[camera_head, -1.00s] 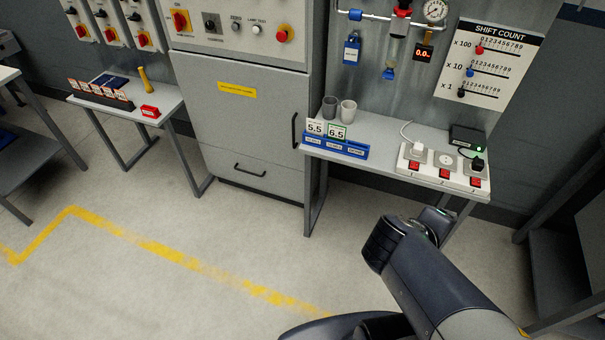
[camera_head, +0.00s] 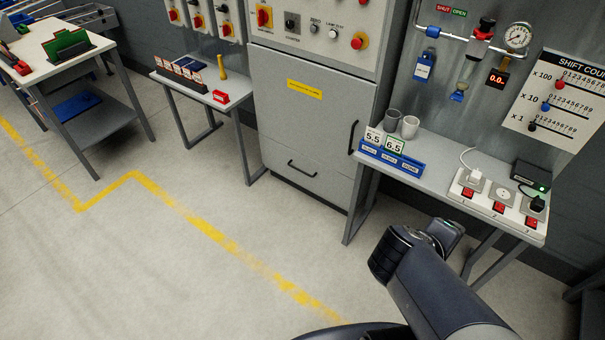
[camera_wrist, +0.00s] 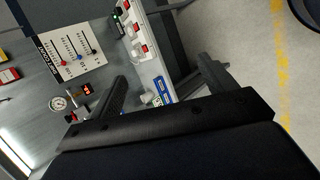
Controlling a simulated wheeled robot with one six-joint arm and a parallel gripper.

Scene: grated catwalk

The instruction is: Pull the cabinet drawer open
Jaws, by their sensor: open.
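The grey cabinet (camera_head: 312,125) stands at the back centre in the head view. Its drawer (camera_head: 308,180) is the low front panel, flush with the cabinet face, with a black horizontal bar handle (camera_head: 303,170). A black vertical handle (camera_head: 353,137) sits on the door above. My arm reaches in from the lower right, with my gripper (camera_head: 442,236) in front of the side table, well apart from the drawer. In the wrist view my gripper's two fingers (camera_wrist: 165,85) are spread apart with nothing between them. The drawer is not visible in the wrist view.
The right side table (camera_head: 450,160) holds grey cups, a blue card rack (camera_head: 390,157) and a power strip (camera_head: 497,206). A small table (camera_head: 215,107) stands left of the cabinet. The floor (camera_head: 200,290) before the cabinet is clear, with a yellow line.

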